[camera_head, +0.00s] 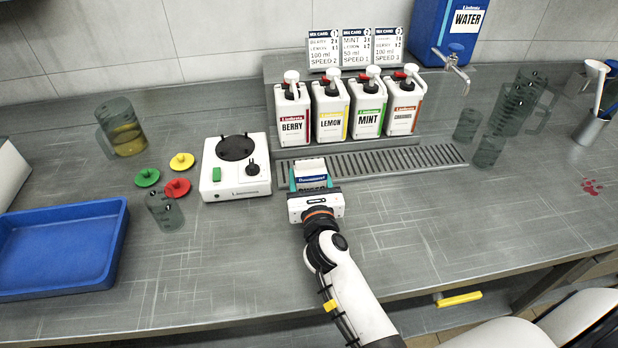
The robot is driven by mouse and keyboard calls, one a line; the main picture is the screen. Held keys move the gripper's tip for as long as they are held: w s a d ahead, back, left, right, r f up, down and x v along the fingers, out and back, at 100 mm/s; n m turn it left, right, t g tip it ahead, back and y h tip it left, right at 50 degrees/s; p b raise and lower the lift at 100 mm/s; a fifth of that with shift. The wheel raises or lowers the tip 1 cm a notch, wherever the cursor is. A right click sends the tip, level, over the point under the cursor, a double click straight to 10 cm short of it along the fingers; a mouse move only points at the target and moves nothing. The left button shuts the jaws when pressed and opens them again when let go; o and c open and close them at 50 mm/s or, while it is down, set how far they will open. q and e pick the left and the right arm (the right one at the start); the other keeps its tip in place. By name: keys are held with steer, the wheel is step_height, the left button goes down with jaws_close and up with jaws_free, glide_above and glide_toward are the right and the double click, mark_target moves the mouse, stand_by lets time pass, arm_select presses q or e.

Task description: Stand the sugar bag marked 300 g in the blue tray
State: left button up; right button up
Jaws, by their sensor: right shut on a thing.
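My right gripper (312,184) is in the middle of the counter, in front of the drip grate. It is shut on a small white and blue bag (311,172) that reads "SUGAR" in part; the gripper hides its lower part, and I cannot read a weight on it. The bag looks upright. The blue tray (112,240) lies on the counter at the far left and looks empty. It is well to the left of the gripper. My left gripper is not in view.
A white mixer base (236,190) stands between bag and tray. A small clear cup (165,211) and green (147,177), red (177,188) and yellow (182,161) lids lie left of it. A jug (122,127) stands behind. Syrup bottles (330,108) line the back. The front counter is clear.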

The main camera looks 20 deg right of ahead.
steer(key=shift+f, duration=0.15)
steer(key=o, duration=1.2)
steer(key=shift+c, duration=0.2)
